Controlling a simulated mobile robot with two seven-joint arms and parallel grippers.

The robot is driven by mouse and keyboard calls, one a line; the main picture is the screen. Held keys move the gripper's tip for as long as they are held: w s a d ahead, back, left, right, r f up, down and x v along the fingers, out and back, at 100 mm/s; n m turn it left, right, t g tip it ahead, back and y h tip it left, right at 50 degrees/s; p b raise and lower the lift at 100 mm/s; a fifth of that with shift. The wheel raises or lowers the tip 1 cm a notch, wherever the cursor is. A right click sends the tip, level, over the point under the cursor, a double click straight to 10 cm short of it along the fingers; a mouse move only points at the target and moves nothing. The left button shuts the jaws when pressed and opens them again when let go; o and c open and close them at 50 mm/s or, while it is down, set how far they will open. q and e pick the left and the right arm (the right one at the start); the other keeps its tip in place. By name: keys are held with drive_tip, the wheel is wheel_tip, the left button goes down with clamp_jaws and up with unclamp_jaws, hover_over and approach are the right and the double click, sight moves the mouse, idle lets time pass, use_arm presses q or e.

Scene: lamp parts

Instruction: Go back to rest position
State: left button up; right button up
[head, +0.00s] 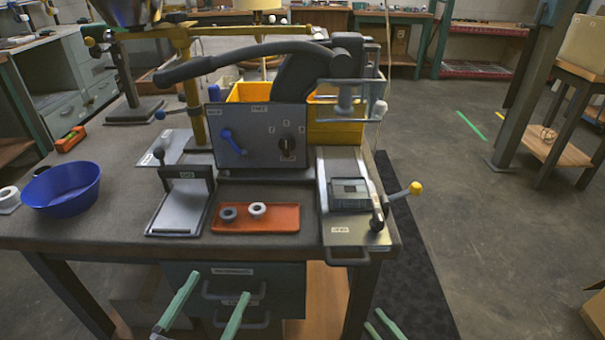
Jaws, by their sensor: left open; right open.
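My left gripper (219,286) is low in the head view, in front of the workbench's drawers. Its two green fingers are spread apart with nothing between them. My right gripper (375,319) shows only as green fingertips at the bottom edge, right of the bench's front leg. It is open and I see nothing held in it. The rest of both arms is out of the picture. An orange-red tray (283,222) on the bench holds a dark ring (228,214) and a white ring (257,209). Both grippers are apart from these.
The workbench (120,226) carries a blue bowl (62,188), a metal plate fixture (178,212), a control panel (256,140) and a yellow bin (340,132). A lever with a yellow knob (416,188) sticks out at right. The floor (500,240) at right is largely clear.

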use_arm(q)
drive_tip(key=s+a+f+n+g+y+p, duration=0.2)
drive_tip(key=s+f+g+p, duration=0.6)
drive_tip(key=p, duration=0.8)
drive_tip(key=shift+s+a+f+n+g+y, duration=0.35)
drive_tip(key=shift+s+n+g+y, duration=0.4)
drive_tip(key=shift+y, duration=0.35)
use_arm(e)
drive_tip(key=s+d+r+m+g+h, duration=0.1)
drive_tip(key=s+r+m+g+h, duration=0.2)
drive_tip(key=s+m, duration=0.3)
drive_tip(key=s+r+m+g+h, duration=0.3)
drive_tip(key=s+m+g+h, duration=0.1)
drive_tip(key=m, duration=0.7)
drive_tip(key=shift+s+d+r+m, duration=0.15)
drive_tip(key=shift+s+d+m, duration=0.2)
drive_tip(key=shift+s, duration=0.5)
